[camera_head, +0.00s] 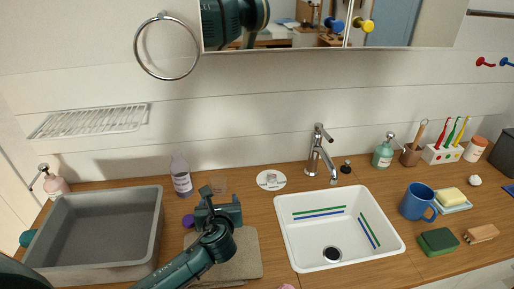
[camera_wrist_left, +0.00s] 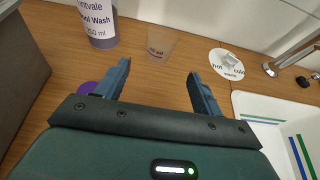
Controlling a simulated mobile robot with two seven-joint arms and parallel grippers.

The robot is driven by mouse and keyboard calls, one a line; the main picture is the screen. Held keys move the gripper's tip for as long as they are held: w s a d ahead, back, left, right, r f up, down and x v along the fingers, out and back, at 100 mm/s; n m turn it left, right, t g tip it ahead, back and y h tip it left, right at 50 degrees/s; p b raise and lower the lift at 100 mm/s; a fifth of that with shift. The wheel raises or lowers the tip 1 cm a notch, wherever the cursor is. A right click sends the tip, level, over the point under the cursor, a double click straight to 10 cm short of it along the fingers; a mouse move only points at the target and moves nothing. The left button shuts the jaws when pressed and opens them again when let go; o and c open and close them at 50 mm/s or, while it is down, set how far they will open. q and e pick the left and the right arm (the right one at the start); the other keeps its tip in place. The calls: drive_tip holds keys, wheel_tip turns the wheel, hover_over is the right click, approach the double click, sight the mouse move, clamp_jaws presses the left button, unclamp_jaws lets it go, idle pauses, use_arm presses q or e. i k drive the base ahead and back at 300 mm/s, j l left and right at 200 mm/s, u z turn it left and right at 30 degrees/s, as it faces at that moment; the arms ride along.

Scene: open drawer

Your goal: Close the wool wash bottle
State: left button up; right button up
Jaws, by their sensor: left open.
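The wool wash bottle (camera_head: 181,180) stands upright on the wooden counter against the wall, clear with purple liquid and a white label. In the left wrist view, the bottle (camera_wrist_left: 98,26) is at the upper left with its top cut off. A purple round piece, apparently its cap (camera_head: 188,220), lies on the counter in front of the bottle. It also shows in the wrist view (camera_wrist_left: 86,88), partly hidden by my left gripper. My left gripper (camera_head: 212,194) is open and empty, to the right of the cap and in front of the bottle. My right gripper is out of sight.
A clear cup (camera_wrist_left: 160,42) stands right of the bottle, near a round white card (camera_head: 271,180). A grey basin (camera_head: 150,235) is to the left and a white sink (camera_head: 335,262) to the right. A grey-brown cloth (camera_head: 248,264) lies under my arm.

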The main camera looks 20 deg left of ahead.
sight(180, 169)
drive_tip(key=k+l, duration=0.3)
drive_tip(key=k, duration=0.15)
drive_tip(key=k+l, duration=0.35)
drive_tip(key=k, duration=0.1)
